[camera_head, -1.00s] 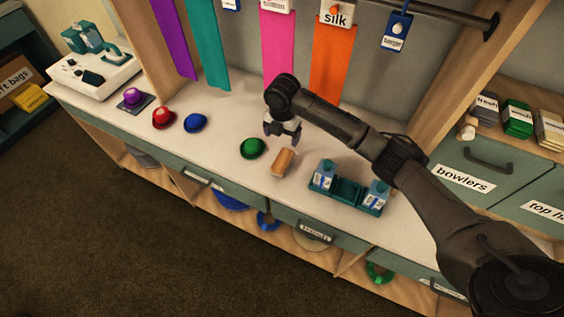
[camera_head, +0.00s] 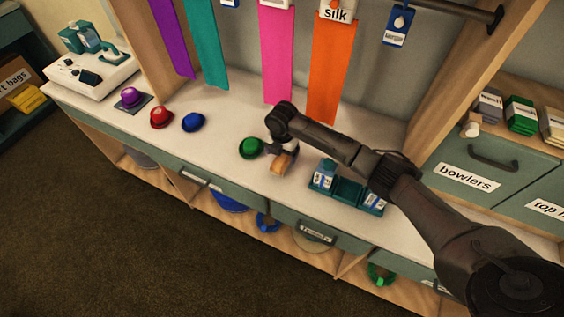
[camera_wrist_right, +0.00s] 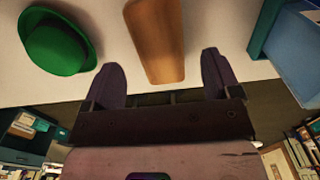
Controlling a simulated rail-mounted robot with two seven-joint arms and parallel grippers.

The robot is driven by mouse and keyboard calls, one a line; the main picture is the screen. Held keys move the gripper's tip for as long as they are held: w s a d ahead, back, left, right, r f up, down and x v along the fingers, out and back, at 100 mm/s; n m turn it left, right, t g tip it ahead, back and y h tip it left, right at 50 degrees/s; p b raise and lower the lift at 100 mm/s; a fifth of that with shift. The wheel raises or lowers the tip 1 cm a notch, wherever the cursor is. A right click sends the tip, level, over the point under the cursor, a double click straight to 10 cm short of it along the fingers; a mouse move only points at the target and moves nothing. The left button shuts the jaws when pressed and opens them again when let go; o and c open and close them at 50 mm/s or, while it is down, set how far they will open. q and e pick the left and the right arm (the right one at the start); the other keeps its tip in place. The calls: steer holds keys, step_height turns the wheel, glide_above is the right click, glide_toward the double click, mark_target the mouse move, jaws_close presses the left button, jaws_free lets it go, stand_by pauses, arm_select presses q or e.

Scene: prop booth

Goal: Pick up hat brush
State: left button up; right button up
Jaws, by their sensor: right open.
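The hat brush, a wooden block-like piece (camera_head: 281,163), lies on the white counter (camera_head: 228,118) between the green hat and the teal tray. In the right wrist view the brush (camera_wrist_right: 156,38) shows as a long tan wooden body. My right gripper (camera_wrist_right: 160,75) is open, its two dark fingers on either side of the brush's near end. No contact between fingers and brush shows. In the head view the right gripper (camera_head: 283,152) is low over the brush and partly covers it. My left gripper is not in view.
A green hat (camera_head: 251,148) sits close left of the brush; it also shows in the right wrist view (camera_wrist_right: 57,42). A teal tray (camera_head: 347,190) with blue-and-white cartons stands to the right. Blue (camera_head: 193,122) and red (camera_head: 161,117) hats sit farther left.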

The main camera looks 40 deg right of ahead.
mark_target(282, 159)
step_height(282, 159, down, 4)
steer(key=shift+r+b, duration=0.25)
steer(key=shift+b, duration=0.05)
steer(key=shift+c, duration=0.2)
steer(key=c, duration=1)
steer(key=shift+r+p, duration=1.1)
steer(key=shift+r, duration=4)
